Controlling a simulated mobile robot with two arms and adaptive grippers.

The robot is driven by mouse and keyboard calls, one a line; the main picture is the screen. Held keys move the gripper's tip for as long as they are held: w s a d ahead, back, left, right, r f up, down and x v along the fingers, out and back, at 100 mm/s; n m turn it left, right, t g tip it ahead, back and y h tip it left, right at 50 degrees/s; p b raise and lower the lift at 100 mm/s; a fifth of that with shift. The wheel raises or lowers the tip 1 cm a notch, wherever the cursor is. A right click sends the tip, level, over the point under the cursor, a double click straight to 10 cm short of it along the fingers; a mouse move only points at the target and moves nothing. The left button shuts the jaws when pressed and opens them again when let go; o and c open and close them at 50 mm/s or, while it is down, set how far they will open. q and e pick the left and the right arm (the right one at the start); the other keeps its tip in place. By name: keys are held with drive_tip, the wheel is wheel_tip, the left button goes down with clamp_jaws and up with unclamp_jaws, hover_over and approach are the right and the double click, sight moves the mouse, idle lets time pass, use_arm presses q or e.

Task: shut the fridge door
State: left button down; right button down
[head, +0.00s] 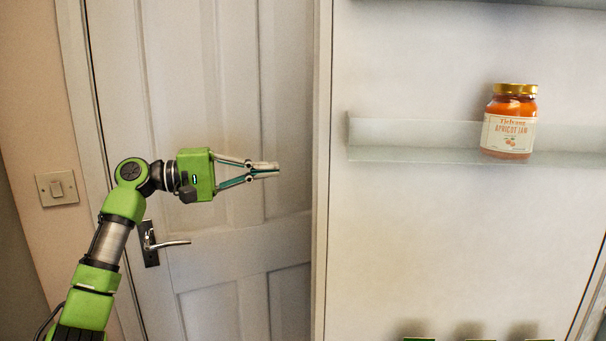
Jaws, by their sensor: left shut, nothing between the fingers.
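The fridge door (420,240) fills the right of the head view, its pale inner face turned towards me, so it stands open. Its left edge runs upright just right of my left gripper. A clear door shelf (410,140) holds a jar of apricot jam (508,122) with a gold lid. My left gripper (277,169) is shut and empty, pointing right towards the door's edge. It appears a little apart from that edge; the exact depth gap is hard to tell. The fridge's body is not clearly visible. My right gripper is out of view.
Behind my left arm is a white panelled room door (225,240) with a metal handle (170,243). A light switch (57,188) is on the wall at the left. Green tops of several items (480,339) show at the bottom edge, in front of the fridge door.

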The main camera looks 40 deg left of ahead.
use_arm(q)
drive_tip(key=w+d+p, duration=0.3)
drive_tip(key=d, duration=0.4)
drive_tip(key=shift+w, duration=0.4)
idle(0.3)
